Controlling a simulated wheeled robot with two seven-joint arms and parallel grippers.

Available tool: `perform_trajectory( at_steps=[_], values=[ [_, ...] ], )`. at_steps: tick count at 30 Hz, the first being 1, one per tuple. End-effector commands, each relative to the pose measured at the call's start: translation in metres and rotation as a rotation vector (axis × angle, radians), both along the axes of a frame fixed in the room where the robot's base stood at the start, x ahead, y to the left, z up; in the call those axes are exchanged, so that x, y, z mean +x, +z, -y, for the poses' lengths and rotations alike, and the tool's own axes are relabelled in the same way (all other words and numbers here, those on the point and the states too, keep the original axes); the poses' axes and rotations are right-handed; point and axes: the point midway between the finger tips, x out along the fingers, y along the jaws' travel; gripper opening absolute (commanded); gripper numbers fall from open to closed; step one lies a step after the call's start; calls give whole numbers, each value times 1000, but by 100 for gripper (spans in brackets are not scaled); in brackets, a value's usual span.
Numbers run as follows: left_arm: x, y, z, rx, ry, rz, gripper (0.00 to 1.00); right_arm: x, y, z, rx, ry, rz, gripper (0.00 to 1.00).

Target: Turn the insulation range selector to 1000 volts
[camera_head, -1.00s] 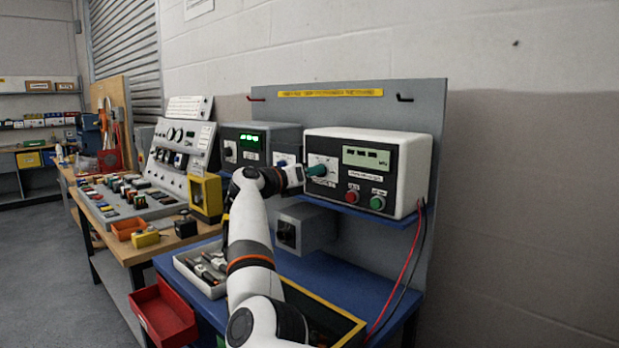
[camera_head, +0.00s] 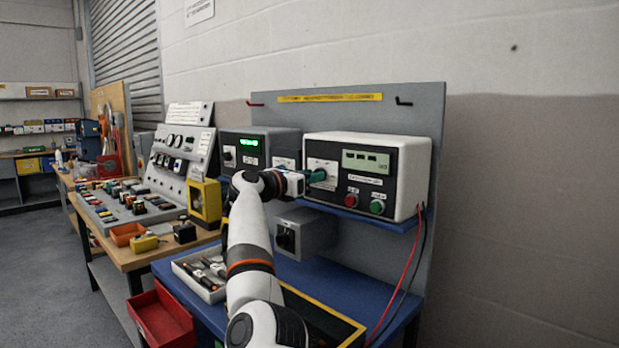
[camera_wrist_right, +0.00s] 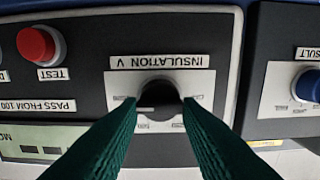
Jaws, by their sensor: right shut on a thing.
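The insulation range selector is a dark round knob (camera_wrist_right: 158,92) on a white plate marked "INSULATION V" (camera_wrist_right: 160,62), which appears upside down in the right wrist view. A pale pointer mark shows at the knob's left side there. The scale figures are too small to read. My right gripper (camera_wrist_right: 160,112) has its green ribbed fingers shut on the knob, one on each side. In the head view the right gripper (camera_head: 318,176) reaches the front of the white tester (camera_head: 405,160) from the left, and its fingers hide the knob. My left gripper is not in view.
A red test button (camera_wrist_right: 36,44) and a display (camera_head: 368,161) are on the tester's panel. A blue knob (camera_wrist_right: 308,86) is on the neighbouring unit. A grey box (camera_head: 305,235) hangs below the shelf. Red and black leads (camera_head: 405,265) hang at the right.

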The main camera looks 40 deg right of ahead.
Motion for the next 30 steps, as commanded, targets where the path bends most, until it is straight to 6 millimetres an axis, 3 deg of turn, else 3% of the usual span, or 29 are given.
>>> perform_trajectory(
  at_steps=[4, 5, 8, 20, 30],
  values=[
    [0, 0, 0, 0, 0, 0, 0, 0, -4, 0, 8, -1, -3, 9],
    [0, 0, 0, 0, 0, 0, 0, 0, -4, 0, 8, -1, -4, 36],
    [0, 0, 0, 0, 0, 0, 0, 0, -4, 0, 6, -1, -4, 53],
    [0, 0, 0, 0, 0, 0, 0, 0, 8, 0, 2, 0, 0, 53],
    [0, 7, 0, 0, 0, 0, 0, 0, 73, 0, 2, 1, 0, 53]
  ],
)
